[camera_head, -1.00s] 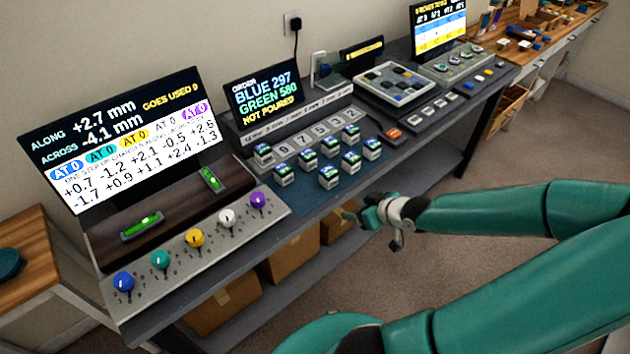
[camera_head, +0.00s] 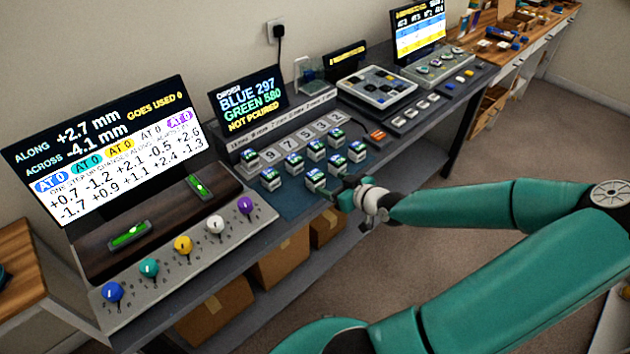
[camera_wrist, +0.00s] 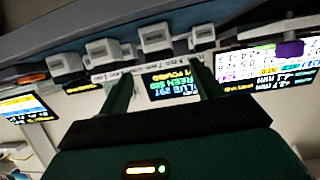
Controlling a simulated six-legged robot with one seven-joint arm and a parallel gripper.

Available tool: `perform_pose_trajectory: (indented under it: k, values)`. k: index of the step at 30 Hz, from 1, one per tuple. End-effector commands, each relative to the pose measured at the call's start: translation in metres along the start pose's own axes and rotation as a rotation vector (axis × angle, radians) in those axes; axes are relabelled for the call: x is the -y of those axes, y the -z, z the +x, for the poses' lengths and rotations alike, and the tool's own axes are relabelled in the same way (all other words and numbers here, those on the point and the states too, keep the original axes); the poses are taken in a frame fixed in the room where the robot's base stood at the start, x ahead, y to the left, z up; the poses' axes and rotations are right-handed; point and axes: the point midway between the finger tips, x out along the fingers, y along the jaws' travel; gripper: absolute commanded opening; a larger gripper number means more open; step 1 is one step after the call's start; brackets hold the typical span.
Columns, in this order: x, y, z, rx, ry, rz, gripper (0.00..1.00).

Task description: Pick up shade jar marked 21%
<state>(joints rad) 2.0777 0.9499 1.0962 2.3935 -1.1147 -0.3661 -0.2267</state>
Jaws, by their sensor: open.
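Several small shade jars, white and dark with blue and green labels, stand in loose rows on the blue mat (camera_head: 292,203). The front one (camera_head: 315,181) stands closest to my gripper (camera_head: 340,192), and another jar (camera_head: 357,152) stands just behind. The markings are too small to read, so I cannot tell which is 21%. My gripper is at the mat's front right edge, open and empty, apart from the jars. In the wrist view, which looks upside down, the fingers (camera_wrist: 163,90) are spread, with several pale jars (camera_wrist: 155,38) beyond them.
A numbered strip (camera_head: 300,140) runs behind the jars. A panel with coloured knobs (camera_head: 183,245) and a large screen (camera_head: 105,150) stand at left. A tray with square pads (camera_head: 377,86) is at back right. Cardboard boxes (camera_head: 280,258) sit below. The floor in front is clear.

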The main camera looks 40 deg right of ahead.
Motion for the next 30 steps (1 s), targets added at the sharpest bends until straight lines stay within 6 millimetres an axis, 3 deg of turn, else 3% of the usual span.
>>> perform_pose_trajectory:
  k: [3,11,21,29,30]
  values:
    - [0.002,0.000,0.014,0.000,0.004,-0.001,0.65]
    - [0.002,-0.001,0.028,0.001,0.003,-0.001,0.65]
    - [0.001,-0.002,0.069,0.000,0.004,-0.002,0.65]
    - [-0.001,-0.003,0.072,0.000,0.001,-0.001,0.65]
    - [-0.001,-0.003,0.072,0.000,0.001,-0.001,0.62]
